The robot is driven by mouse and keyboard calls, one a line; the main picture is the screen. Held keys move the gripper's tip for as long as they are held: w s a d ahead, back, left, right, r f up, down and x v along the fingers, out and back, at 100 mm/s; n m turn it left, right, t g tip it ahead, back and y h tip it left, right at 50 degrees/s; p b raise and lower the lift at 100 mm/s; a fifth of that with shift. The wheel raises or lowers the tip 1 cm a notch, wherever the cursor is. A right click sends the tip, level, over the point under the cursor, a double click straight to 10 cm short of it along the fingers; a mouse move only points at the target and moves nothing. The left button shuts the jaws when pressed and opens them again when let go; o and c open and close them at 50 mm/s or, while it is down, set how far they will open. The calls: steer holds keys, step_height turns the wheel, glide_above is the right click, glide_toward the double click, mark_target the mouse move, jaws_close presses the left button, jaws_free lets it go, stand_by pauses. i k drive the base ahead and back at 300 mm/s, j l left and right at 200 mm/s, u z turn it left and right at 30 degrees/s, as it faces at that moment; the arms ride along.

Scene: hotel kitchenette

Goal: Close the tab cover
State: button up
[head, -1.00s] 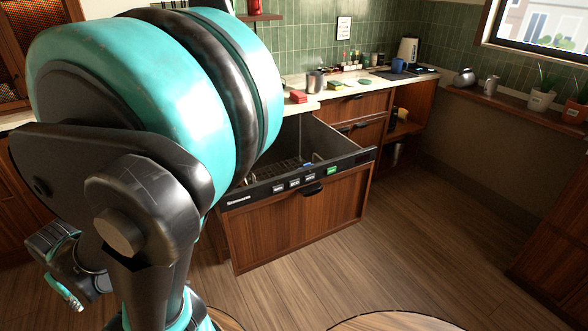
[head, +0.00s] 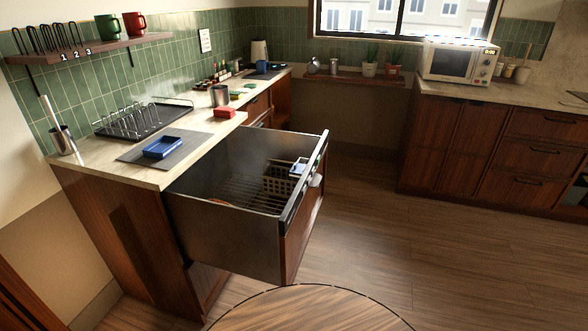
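The dishwasher drawer (head: 225,240) is pulled far out from under the counter, its open top facing up. At the inner side of the drawer front, by the basket, is a small white and blue piece (head: 299,168). It may be the tab compartment with its cover, but it is too small to tell whether the cover is open or shut. A reddish round item (head: 219,202) lies partly hidden low in the drawer. My gripper is not in view.
The counter above holds a blue dish (head: 162,147) on a grey mat, a dish rack (head: 140,120) and a red box (head: 224,111). A round table edge (head: 300,310) is at the bottom. The wooden floor (head: 365,220) right of the drawer is clear.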

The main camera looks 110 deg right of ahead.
mark_target(296, 168)
steer(key=i+z, duration=0.1)
steer(key=z, duration=0.35)
steer(key=i+z, duration=0.1)
steer(key=z, duration=0.3)
steer(key=j+z, duration=0.1)
steer(key=z, duration=0.35)
steer(key=i+j+z, duration=0.15)
steer(key=z, duration=2.9)
steer(key=i+j, duration=0.1)
steer(key=j, duration=0.3)
steer(key=i+j, duration=0.1)
steer(key=j, duration=0.75)
steer(key=j+z, duration=0.1)
steer(key=j+u, duration=0.1)
steer(key=i, duration=0.15)
steer(key=j+z, duration=0.05)
